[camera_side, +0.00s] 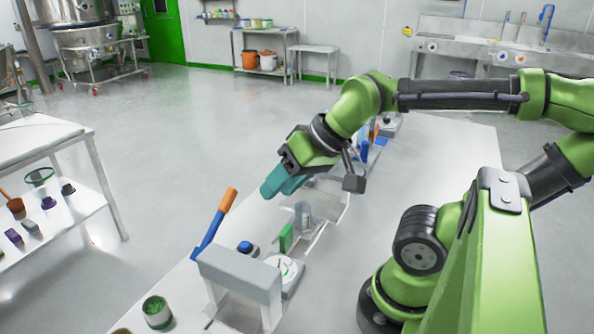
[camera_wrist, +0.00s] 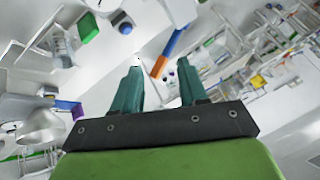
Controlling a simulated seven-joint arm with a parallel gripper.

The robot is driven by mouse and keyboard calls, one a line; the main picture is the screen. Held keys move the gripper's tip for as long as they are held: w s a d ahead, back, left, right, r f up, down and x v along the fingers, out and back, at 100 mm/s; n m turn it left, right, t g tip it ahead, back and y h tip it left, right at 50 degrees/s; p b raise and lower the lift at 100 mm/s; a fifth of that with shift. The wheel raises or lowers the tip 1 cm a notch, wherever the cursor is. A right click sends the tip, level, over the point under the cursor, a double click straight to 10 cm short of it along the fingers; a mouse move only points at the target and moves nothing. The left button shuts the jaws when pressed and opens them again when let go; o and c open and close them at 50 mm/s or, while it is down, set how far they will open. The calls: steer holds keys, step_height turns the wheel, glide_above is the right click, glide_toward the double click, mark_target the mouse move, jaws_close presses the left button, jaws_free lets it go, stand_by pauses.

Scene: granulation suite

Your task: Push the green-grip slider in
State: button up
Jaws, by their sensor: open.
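A small green block (camera_side: 286,238), which looks like the slider's grip, stands on the white bench beside a clear upright part. It also shows at the upper left of the wrist view (camera_wrist: 87,27). My gripper (camera_side: 272,189) has teal fingers and hangs above the bench, up and slightly left of the green block, apart from it. In the wrist view my gripper (camera_wrist: 160,63) has its two fingers spread with nothing between them. How far the slider sits in or out cannot be told.
A grey raised block (camera_side: 240,272) stands in front of the green grip. A blue tool with an orange handle (camera_side: 214,222) leans to the left, near a blue-topped knob (camera_side: 246,248). A white round dial (camera_side: 286,270) and a green-filled cup (camera_side: 157,312) are also on the bench.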

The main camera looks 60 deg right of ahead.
steer(key=m+g+h, duration=0.2)
steer(key=m+g, duration=0.5)
steer(key=m, duration=0.7)
glide_toward(286, 229)
step_height(286, 229, down, 13)
steer(key=shift+w+r, duration=0.1)
steer(key=shift+r, duration=0.1)
jaws_close()
